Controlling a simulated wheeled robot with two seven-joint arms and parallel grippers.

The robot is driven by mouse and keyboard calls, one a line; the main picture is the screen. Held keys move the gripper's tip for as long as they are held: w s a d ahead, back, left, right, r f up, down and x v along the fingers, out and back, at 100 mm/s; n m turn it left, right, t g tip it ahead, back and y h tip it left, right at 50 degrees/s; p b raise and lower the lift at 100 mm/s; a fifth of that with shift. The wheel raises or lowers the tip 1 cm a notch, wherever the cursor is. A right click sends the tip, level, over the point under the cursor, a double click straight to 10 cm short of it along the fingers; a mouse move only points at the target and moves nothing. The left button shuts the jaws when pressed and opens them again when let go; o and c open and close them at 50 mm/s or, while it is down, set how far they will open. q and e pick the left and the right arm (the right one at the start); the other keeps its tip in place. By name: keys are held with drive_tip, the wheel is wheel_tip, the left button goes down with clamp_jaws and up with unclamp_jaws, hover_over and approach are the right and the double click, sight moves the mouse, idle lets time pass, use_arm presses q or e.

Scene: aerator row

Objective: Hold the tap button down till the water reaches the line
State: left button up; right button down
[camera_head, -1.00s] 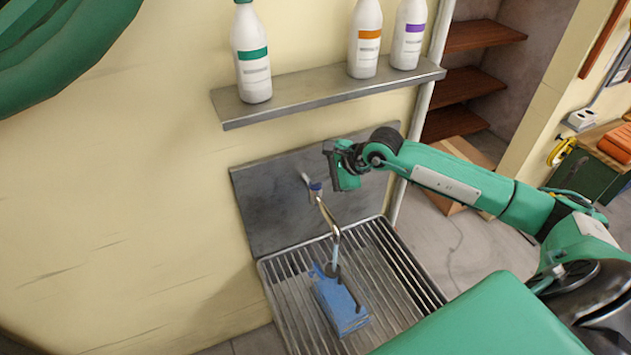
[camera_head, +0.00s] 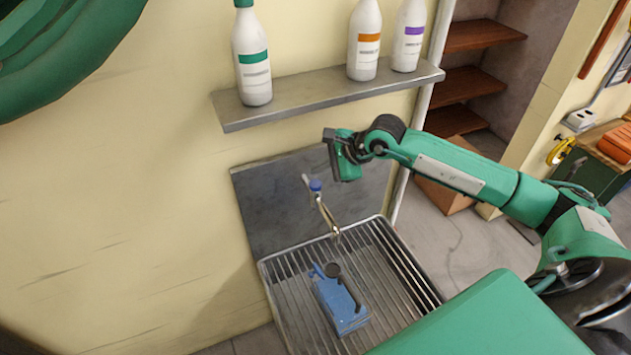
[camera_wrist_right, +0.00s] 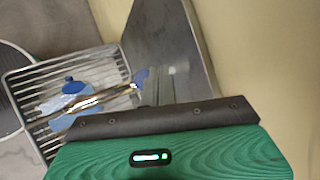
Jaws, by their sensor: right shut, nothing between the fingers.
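The tap (camera_head: 325,212) comes out of a grey metal backplate, with a blue button (camera_head: 315,185) on top. Its spout points down over a blue translucent container (camera_head: 341,306) on the slatted grate. No stream shows below the spout. I cannot make out the line or the water level. My right gripper (camera_head: 330,148) is shut and empty, above and slightly right of the button, apart from it. In the right wrist view, the button (camera_wrist_right: 140,77) and the container (camera_wrist_right: 55,106) lie beyond the dark edge of my gripper. My left gripper is not in view.
A metal shelf (camera_head: 330,97) with white bottles hangs on the wall above the tap. The drain grate (camera_head: 398,272) has bare slats right of the container. A cardboard box (camera_head: 443,196) stands on the floor behind my right arm. A green hose coil hangs upper left.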

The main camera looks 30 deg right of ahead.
sight(320, 184)
drive_tip(key=shift+r+p, duration=0.4)
drive_tip(key=shift+r, duration=1.35)
drive_tip(key=shift+f, duration=0.1)
